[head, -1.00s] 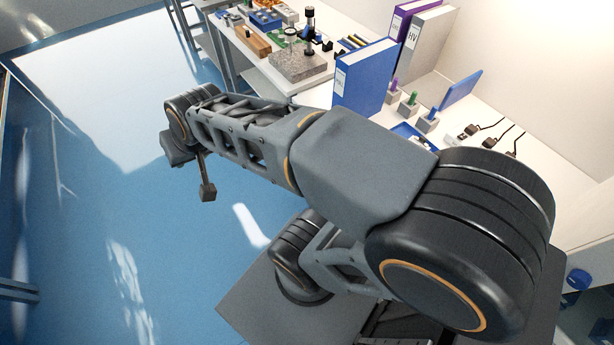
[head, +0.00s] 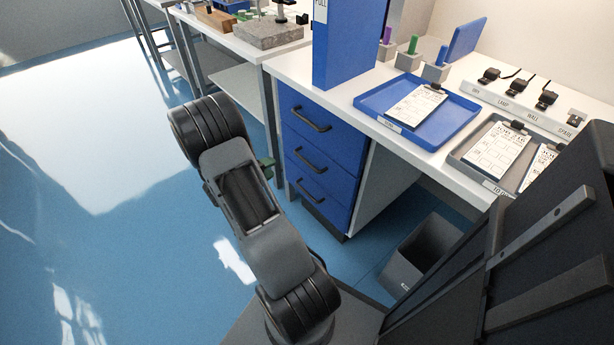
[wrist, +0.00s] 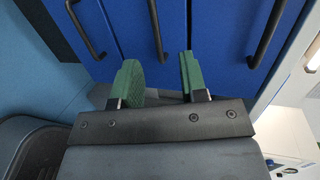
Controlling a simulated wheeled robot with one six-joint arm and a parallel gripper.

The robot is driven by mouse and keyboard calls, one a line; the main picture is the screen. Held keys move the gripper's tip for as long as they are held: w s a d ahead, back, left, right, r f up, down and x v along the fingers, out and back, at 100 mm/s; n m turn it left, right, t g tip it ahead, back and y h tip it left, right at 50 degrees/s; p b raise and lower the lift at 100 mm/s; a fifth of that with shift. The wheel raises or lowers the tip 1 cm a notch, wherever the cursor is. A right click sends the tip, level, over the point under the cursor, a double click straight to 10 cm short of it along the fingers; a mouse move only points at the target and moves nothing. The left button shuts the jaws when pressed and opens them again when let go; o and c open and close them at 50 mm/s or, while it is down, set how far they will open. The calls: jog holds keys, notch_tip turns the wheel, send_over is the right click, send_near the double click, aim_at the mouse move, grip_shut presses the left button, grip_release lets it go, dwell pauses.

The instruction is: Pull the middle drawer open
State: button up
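The blue drawer unit under the white worktop has a stack of 3 drawers, each with a dark bar handle. The middle drawer (head: 319,172) is closed, with its handle (head: 310,160) facing my arm. My gripper's green fingers (head: 266,166) show partly behind my arm, left of the drawer fronts. In the wrist view, my gripper (wrist: 160,72) is open, with nothing between its fingers. The middle handle (wrist: 156,30) runs on edge ahead of the gap between the fingertips, apart from them or only just at them; the exact distance is unclear.
The top handle (wrist: 268,35) and bottom handle (wrist: 85,30) flank the middle one in the wrist view. A blue tray (head: 455,120) and a blue binder (head: 349,45) stand on the worktop. A dark bin (head: 425,252) is on the floor right of the drawers. The floor at left is clear.

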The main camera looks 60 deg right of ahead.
aim_at(307, 163)
jog(key=s+d+f+b, duration=0.1)
jog(key=s+d, duration=0.1)
jog(key=d, duration=0.2)
jog(key=s+d+f+m+g+b, duration=0.1)
jog(key=s+d+f, duration=0.1)
jog(key=d, duration=0.2)
jog(key=s+d+f+g+b, duration=0.1)
jog(key=s+d+f+b, duration=0.1)
jog(key=d, duration=0.3)
jog(key=shift+s+d+f, duration=0.1)
jog(key=shift+s, duration=0.3)
jog(key=shift+c, duration=0.2)
grip_shut()
